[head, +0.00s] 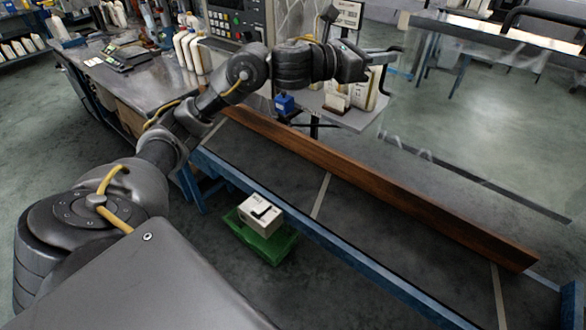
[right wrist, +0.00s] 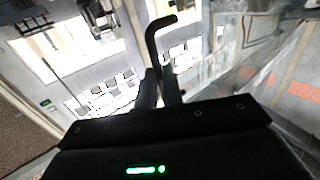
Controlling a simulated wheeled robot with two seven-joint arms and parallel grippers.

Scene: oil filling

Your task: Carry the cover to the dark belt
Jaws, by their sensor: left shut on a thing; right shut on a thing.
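The cover (head: 450,110) looks like a large clear panel with a thin dark lower edge, beyond the belt in the head view. Its outline is hard to make out against the floor. My left gripper (head: 386,56) is shut at the panel's left side; the grip itself is small and dark. My right gripper (right wrist: 160,84) is shut on a black bent bar (right wrist: 152,40), which seems to be a handle of the cover. The dark belt (head: 385,225) runs diagonally across the lower right, bare, with thin pale cross strips.
A brown wooden rail (head: 375,182) lines the belt's far side; a blue frame (head: 300,235) borders its near side. A white box (head: 261,213) sits on a green crate (head: 262,240) before it. A workbench (head: 145,88) with bottles stands at the left.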

